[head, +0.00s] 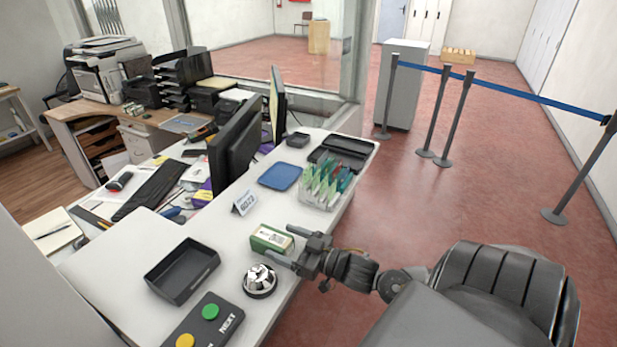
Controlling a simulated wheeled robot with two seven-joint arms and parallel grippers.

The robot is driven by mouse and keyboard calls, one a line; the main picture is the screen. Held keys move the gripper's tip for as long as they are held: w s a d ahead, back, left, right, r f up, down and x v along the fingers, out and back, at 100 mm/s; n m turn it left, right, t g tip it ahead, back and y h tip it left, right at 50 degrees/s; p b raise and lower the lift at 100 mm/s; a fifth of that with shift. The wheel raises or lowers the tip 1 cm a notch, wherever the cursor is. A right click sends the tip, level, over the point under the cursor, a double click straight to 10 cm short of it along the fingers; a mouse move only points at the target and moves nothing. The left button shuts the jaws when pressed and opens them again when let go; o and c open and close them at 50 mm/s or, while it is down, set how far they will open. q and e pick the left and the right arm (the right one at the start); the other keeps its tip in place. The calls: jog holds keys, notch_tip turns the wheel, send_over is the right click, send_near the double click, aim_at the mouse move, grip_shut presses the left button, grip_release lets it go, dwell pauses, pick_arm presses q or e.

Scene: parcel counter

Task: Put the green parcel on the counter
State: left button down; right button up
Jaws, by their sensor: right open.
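The green parcel (265,239), a small box with a white label on top, is on the white counter (225,226) near its front edge, beside the service bell. My right gripper (280,243) comes in from the right, and its open fingers are at the parcel's right end, one on the far side and one on the near side. I cannot tell whether the fingers touch it. My left gripper is not in view.
A silver bell (260,280), a black tray (182,270) and a button panel (205,322) stand nearer. A small sign (244,203), a blue tray (279,176), a card rack (325,185) and a monitor (235,148) stand farther back.

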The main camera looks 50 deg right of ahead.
jog(key=b+v, duration=0.1)
jog(key=v, duration=0.7)
dwell(0.5)
